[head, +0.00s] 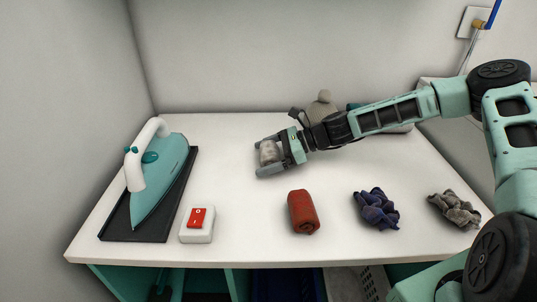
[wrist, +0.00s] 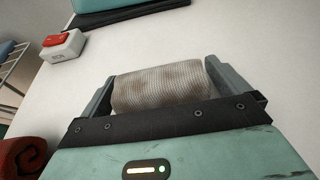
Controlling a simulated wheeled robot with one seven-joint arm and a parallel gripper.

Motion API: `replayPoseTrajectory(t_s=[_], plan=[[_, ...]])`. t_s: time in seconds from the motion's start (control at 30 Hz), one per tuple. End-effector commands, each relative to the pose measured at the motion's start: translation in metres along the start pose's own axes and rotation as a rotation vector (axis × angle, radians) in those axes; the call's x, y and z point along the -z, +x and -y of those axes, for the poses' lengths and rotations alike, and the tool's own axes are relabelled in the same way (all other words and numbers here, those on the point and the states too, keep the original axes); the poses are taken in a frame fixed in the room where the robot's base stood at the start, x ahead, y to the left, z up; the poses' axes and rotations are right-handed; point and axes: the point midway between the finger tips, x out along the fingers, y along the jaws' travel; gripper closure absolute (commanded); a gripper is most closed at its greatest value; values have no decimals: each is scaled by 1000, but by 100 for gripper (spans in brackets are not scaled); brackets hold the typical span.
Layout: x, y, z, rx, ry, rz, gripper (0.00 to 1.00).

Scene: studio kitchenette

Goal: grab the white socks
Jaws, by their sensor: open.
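The white socks (head: 269,152) are a rolled, ribbed, off-white bundle with brownish stains, lying on the white table. In the wrist view the socks (wrist: 161,88) sit between the two fingers of my gripper (wrist: 182,88). In the head view my gripper (head: 268,156) reaches in from the right with one finger on each side of the bundle. The gripper is open. The left end of the bundle is close to the left finger; I cannot tell whether it touches. The lower side of the bundle is hidden by the gripper body.
A red roll (head: 303,212), a dark blue cloth (head: 377,208) and a grey cloth (head: 455,210) lie along the front. A teal iron (head: 160,178) on a black tray (head: 120,222) and a red-and-white switch (head: 197,224) are at left. A beige object (head: 321,110) stands behind my arm.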

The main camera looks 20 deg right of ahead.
Motion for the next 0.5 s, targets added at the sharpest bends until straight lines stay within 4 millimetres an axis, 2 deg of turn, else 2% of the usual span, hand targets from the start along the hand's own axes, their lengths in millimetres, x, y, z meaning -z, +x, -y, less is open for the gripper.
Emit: replayPoseTrajectory(t_s=[0.13, 0.3, 0.5], plan=[[0, 0, 0, 1, 0, 0, 0], [0, 0, 0, 1, 0, 0, 45], [0, -1, 0, 0, 0, 0, 45]])
